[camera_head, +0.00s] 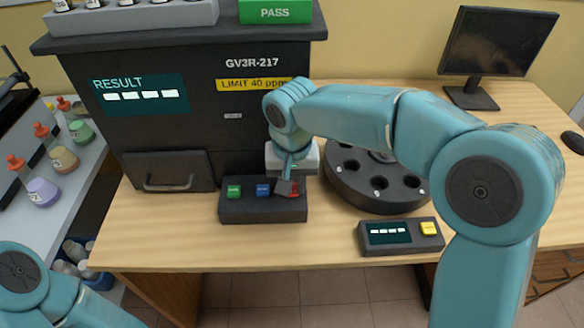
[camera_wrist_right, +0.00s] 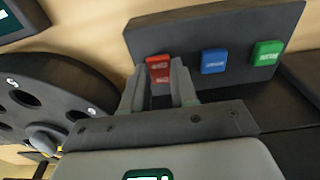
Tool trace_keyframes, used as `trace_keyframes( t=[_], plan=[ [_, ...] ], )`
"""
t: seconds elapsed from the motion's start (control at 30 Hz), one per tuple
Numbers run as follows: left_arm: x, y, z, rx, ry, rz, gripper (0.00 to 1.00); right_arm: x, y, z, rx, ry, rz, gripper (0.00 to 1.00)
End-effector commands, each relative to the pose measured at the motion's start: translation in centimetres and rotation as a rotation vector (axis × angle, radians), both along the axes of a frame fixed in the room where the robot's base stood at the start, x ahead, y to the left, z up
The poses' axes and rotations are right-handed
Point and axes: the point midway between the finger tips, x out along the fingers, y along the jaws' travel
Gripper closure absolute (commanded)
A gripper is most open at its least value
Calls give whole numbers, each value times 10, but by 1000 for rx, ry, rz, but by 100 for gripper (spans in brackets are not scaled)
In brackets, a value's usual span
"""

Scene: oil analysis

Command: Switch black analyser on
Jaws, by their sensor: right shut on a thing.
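The black analyser (camera_head: 215,125) stands on the desk at the left of the head view, marked GV3R-217, with a RESULT screen (camera_head: 139,97) showing dashes. In front of it is a dark control box (camera_head: 262,211) with a green button (camera_head: 234,191), a blue button (camera_head: 263,190) and a red switch (camera_head: 294,189). My right gripper (camera_head: 288,185) is down at the red switch. In the right wrist view its fingers (camera_wrist_right: 160,88) are shut on the red switch (camera_wrist_right: 158,66). The blue (camera_wrist_right: 213,61) and green (camera_wrist_right: 267,53) buttons are free beside it. My left gripper is out of view.
A round black carousel (camera_head: 375,185) stands right of the control box. A small display box (camera_head: 400,248) with a yellow button sits at the desk's front edge. A monitor (camera_head: 498,42) is at the back right. Flasks (camera_head: 43,191) stand on a side bench at left.

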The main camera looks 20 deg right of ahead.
Motion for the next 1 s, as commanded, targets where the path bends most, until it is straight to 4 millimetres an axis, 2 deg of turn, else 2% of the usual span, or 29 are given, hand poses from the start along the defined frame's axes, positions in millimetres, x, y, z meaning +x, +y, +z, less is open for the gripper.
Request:
trace_keyframes(
  t=[0.03, 0.37, 0.4, 0.47, 0.5, 0.8, 0.87, 1.0],
  plan=[
    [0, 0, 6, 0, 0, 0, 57, 1, -1, 3, 4, 8, -1, 100],
    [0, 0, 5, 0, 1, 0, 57, 1, -1, 0, 5, 15, 0, 100],
    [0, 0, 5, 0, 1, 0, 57, 1, -1, 0, 5, 15, 0, 69],
    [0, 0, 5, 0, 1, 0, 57, 1, -1, 0, 5, 15, 0, 50],
    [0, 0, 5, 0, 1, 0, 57, 1, -1, 0, 5, 15, 0, 47],
    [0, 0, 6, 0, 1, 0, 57, 1, 0, 3, 6, 14, -1, 47],
    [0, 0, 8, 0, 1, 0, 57, 1, 0, 8, 6, 13, -1, 47],
    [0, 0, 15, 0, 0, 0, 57, -1, 1, 36, 8, 10, -1, 47]
  ],
)
